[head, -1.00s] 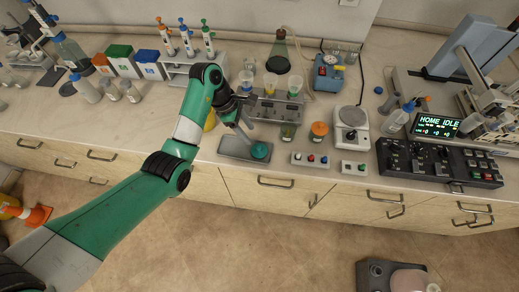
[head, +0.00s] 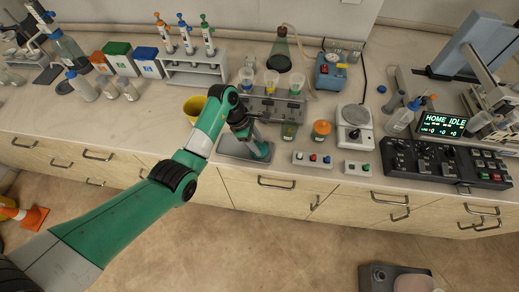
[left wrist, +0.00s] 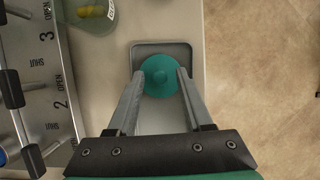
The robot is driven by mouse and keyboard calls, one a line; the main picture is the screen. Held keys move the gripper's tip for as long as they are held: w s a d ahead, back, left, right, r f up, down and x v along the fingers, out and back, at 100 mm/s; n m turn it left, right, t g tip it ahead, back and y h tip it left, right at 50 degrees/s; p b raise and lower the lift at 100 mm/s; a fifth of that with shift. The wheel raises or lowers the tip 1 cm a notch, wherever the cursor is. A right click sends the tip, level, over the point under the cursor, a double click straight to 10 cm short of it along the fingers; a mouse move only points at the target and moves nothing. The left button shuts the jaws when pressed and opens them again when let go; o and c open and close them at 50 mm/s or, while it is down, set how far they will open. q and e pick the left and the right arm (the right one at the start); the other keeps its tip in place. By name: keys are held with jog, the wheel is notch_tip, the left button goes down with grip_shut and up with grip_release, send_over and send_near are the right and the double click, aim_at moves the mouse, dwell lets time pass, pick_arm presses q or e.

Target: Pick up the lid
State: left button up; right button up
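The lid (left wrist: 165,84) is a round teal disc with a small knob in its middle. It lies in a shallow grey tray (left wrist: 190,54) on the bench; the tray also shows in the head view (head: 232,150). My left gripper (left wrist: 162,74) is open, with one finger on each side of the lid. The fingertips overlap the lid's left and right edges in the left wrist view. I cannot tell whether they touch it. In the head view the gripper (head: 258,146) points down into the tray and partly hides the lid. My right gripper is not in view.
A grey rack with numbered valves (head: 275,106) and cups stands just behind the tray. An orange-capped jar (head: 321,131), a small button box (head: 313,160) and a balance (head: 354,127) stand to its right. A yellow container (head: 194,107) is behind my left arm. The bench's front edge is close.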

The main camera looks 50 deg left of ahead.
pick_arm(q)
grip_shut()
jog(key=shift+r, duration=0.1)
